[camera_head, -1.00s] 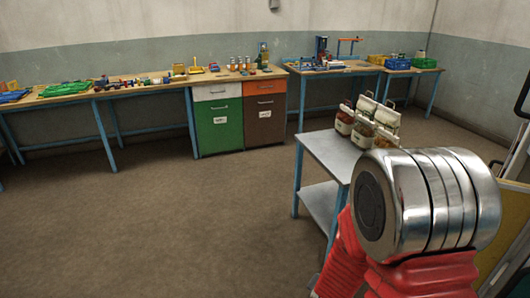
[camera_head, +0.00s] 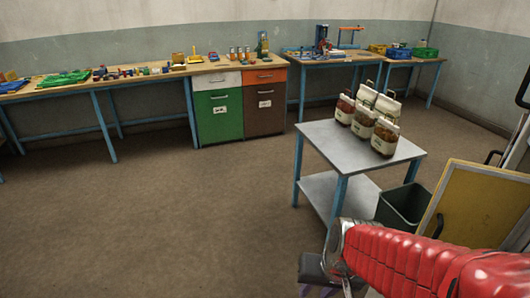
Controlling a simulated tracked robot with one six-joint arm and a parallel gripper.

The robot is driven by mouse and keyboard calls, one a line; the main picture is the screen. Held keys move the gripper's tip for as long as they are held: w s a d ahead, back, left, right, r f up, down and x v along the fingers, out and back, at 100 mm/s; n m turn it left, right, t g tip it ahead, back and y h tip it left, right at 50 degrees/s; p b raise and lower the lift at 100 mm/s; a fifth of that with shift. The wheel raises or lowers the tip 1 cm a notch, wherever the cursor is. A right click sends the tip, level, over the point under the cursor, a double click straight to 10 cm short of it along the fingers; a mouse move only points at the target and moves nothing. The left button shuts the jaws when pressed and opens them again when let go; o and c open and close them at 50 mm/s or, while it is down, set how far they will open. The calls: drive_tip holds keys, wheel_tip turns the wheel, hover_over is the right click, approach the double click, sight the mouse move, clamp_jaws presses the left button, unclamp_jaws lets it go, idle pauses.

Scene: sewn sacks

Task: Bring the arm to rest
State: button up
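My arm shows at the lower right as a red ribbed sleeve with a shiny metal joint at its left end. It is low in the picture, in front of the small grey table (camera_head: 340,143) and apart from it. My gripper cannot be made out; a dark grey part below the metal joint is cut off by the bottom edge. Several sewn sacks (camera_head: 385,139) with pale tops and handles stand upright in a group on the small table.
A dark bin (camera_head: 404,206) stands right of the small table, beside a leaning yellow panel (camera_head: 474,203). A long workbench (camera_head: 60,93) with tools and the green cabinet (camera_head: 219,117) line the back wall. The floor at left and centre is clear.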

drive_tip(key=s+d+r+t, duration=0.1)
drive_tip(key=s+d+r, duration=0.1)
drive_tip(key=r, duration=0.5)
drive_tip(key=s+d+r+n+t+h, duration=0.1)
drive_tip(key=s+d+r+t, duration=0.1)
drive_tip(key=r, duration=0.5)
drive_tip(key=shift+s+r, duration=0.3)
drive_tip(key=shift+s, duration=0.55)
